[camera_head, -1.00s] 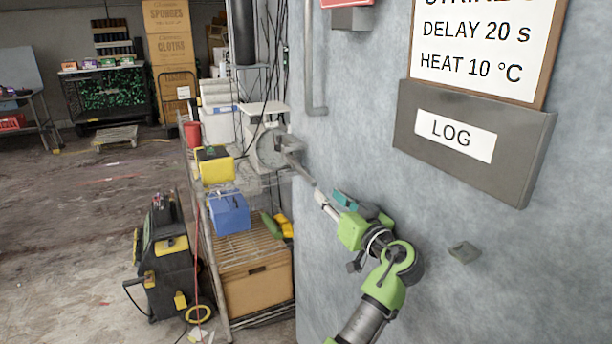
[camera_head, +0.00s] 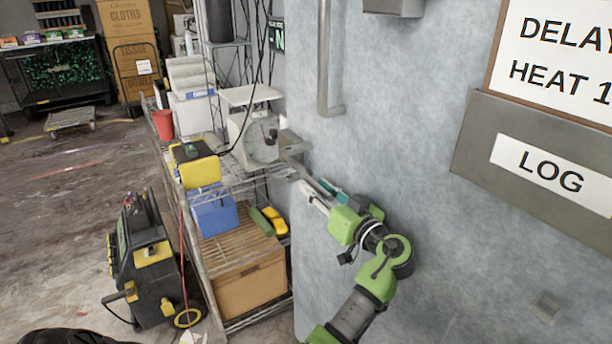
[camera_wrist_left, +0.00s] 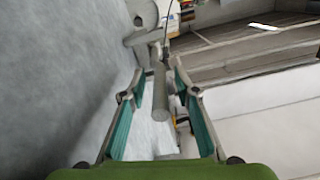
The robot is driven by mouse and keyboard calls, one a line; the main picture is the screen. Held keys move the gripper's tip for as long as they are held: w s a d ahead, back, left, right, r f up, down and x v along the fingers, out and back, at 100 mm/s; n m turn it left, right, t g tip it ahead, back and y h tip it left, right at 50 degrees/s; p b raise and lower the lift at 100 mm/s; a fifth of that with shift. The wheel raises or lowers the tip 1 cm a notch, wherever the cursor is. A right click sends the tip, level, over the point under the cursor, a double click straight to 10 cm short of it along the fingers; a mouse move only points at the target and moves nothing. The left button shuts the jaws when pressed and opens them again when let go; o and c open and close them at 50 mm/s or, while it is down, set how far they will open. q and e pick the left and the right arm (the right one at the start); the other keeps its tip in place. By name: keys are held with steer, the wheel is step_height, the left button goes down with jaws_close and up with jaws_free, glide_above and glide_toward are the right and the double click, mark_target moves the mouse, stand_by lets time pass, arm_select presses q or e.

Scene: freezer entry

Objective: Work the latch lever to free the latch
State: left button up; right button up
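The latch lever (camera_head: 297,166) is a grey bar. It slants down and right from a bracket (camera_head: 290,141) at the wall's edge. In the left wrist view the lever (camera_wrist_left: 160,95) is a round rod with its end toward me, running between my fingers. My left gripper (camera_head: 322,190), on a green arm, is at the lever's lower end. In the left wrist view the left gripper (camera_wrist_left: 158,82) is open, its teal-padded fingers on both sides of the rod with gaps showing. My right gripper is in no view.
The grey wall (camera_head: 400,140) stands close beside my left arm, with a pipe handle (camera_head: 324,60) and a LOG box (camera_head: 475,140). A wire shelf (camera_head: 215,255) with a scale (camera_head: 255,140) stands behind the lever. A black-yellow machine (camera_head: 145,265) stands on the floor at left.

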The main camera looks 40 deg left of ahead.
arm_select(q)
steer(key=shift+w+a, duration=0.1)
steer(key=shift+a, duration=0.05)
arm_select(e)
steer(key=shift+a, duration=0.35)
arm_select(q)
steer(key=shift+r, duration=0.1)
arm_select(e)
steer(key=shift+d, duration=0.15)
arm_select(q)
jaws_close()
steer(key=s+a+m+t+h, duration=0.3)
steer(key=s+a+m+t, duration=0.1)
steer(key=s+t, duration=0.1)
steer(key=shift+s+t+h+p, duration=0.3)
steer(key=shift+s+t+p, duration=0.1)
steer(key=shift+s+p, duration=0.05)
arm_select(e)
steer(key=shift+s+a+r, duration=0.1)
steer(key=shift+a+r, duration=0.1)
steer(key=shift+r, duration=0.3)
arm_select(q)
steer(key=shift+m, duration=0.3)
